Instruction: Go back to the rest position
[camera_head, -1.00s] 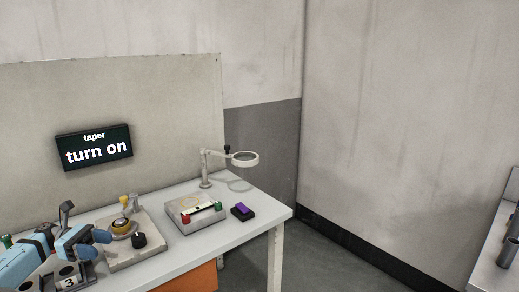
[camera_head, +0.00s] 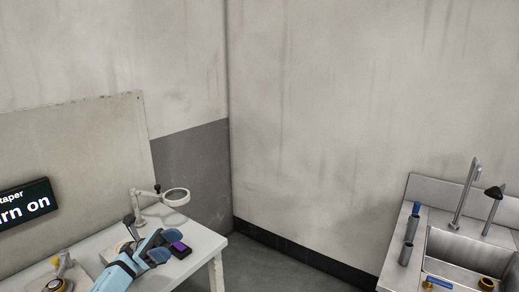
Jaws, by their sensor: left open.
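My left gripper (camera_head: 162,246) reaches in from the lower left over the white table. Its light blue arm and dark blue fingertips show, and the jaws are open with nothing seen between them. The fingertips are, in the picture, just left of a small dark block with a purple top (camera_head: 181,249); I cannot tell the gap in depth. The gripper hides most of the button box behind it. My right gripper is not in view.
A magnifier lamp (camera_head: 175,196) stands at the back of the white table (camera_head: 207,245). A lapping device (camera_head: 62,284) is cut off at lower left. A steel sink (camera_head: 470,246) with tap stands right. Floor between is clear.

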